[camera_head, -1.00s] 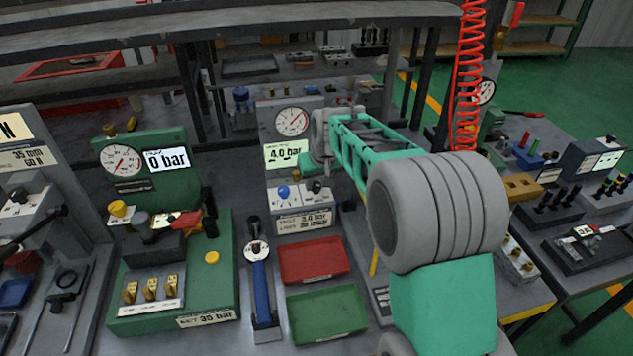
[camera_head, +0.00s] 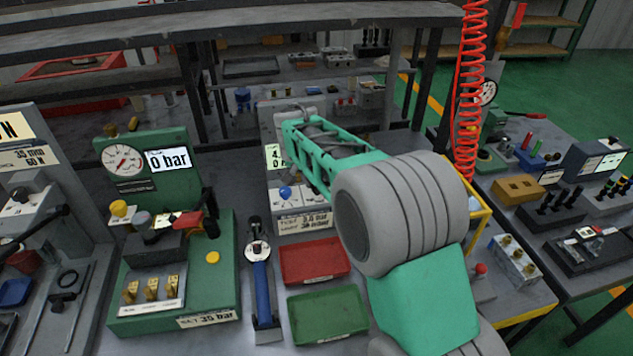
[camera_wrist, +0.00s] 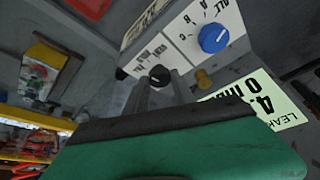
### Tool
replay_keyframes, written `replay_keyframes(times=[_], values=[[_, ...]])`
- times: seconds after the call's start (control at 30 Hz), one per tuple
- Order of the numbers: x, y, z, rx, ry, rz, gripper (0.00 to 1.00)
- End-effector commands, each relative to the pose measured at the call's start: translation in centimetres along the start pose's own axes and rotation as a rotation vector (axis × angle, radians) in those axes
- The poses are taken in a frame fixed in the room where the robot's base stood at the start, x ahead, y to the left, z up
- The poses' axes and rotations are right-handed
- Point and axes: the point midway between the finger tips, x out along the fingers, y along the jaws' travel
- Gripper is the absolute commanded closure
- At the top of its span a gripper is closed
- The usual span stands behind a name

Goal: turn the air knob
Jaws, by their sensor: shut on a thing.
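The black knob (camera_wrist: 160,75) sits on the white sloped face of a grey control box in the wrist view. I take it to be the air knob. My gripper (camera_wrist: 160,86) has its two grey fingers at either side of it and is shut on it. A blue selector knob (camera_wrist: 214,38) with letters around it is on the same box; it also shows in the head view (camera_head: 285,193). The head view hides the black knob and my fingertips behind my arm. A pale display (camera_wrist: 262,108) beside the box is partly cut off.
A red tray (camera_head: 314,262) and a green tray (camera_head: 328,315) lie in front of the box. A blue-handled tool (camera_head: 263,290) lies to their left. A green test stand (camera_head: 215,290) with a gauge stands further left. A red coiled hose (camera_head: 468,100) hangs at right.

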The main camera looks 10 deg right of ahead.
Motion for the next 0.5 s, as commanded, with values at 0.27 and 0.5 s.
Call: replay_keyframes(times=[0.27,0.5], values=[[-0.06,-0.18,-0.05,0.101,0.001,0.041,1.00],[-0.05,-0.18,-0.06,0.129,0.001,0.052,1.00]])
